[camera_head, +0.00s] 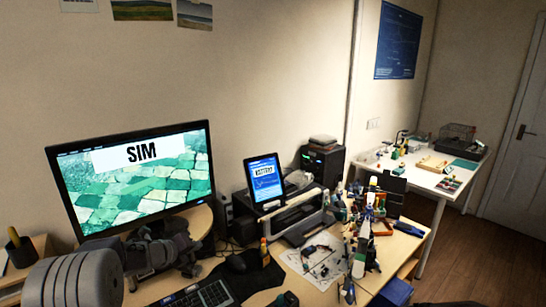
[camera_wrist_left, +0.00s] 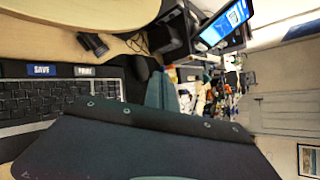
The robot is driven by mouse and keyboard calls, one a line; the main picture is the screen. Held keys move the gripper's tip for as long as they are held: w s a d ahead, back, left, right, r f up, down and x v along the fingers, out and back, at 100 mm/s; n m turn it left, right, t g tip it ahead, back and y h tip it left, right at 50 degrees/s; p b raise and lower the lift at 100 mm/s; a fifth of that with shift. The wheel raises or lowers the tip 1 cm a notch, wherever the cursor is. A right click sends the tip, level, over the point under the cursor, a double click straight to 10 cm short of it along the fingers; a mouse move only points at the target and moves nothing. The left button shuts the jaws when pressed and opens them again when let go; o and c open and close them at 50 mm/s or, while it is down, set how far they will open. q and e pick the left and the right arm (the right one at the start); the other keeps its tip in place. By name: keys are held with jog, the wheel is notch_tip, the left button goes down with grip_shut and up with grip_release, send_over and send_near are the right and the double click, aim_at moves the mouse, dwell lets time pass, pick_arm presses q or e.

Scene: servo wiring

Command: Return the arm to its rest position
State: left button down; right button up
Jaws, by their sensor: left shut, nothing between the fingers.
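My left arm comes in from the lower left of the head view, with a ribbed grey section at the corner. My left gripper (camera_head: 186,257) is over the desk in front of the monitor. It is shut and holds nothing. In the left wrist view a dark panel fills the lower foreground, and the keyboard (camera_wrist_left: 55,100) lies to its left. My right gripper does not show in either view.
A monitor (camera_head: 137,178) stands behind the left gripper. A laptop or keyboard (camera_head: 200,294) lies in front of it. A tablet (camera_head: 265,179), a printer-like device (camera_head: 296,217) and cluttered tools (camera_head: 365,225) are to the right. A white side table (camera_head: 425,179) stands farther back.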

pick_arm(q)
jog(key=s+d+r+n+y, duration=0.3)
jog(key=s+d+n, duration=0.55)
jog(key=n, duration=0.25)
jog(key=s+f+n+g, duration=0.5)
jog(key=s+n, duration=0.4)
jog(key=s, duration=0.3)
jog(key=s+f+n+g, duration=0.4)
jog(key=s+f+n, duration=0.3)
jog(key=s+n, duration=0.3)
jog(key=shift+s+a+g+p, duration=0.15)
jog(key=shift+s+g+p, duration=0.2)
jog(key=shift+s, duration=0.9)
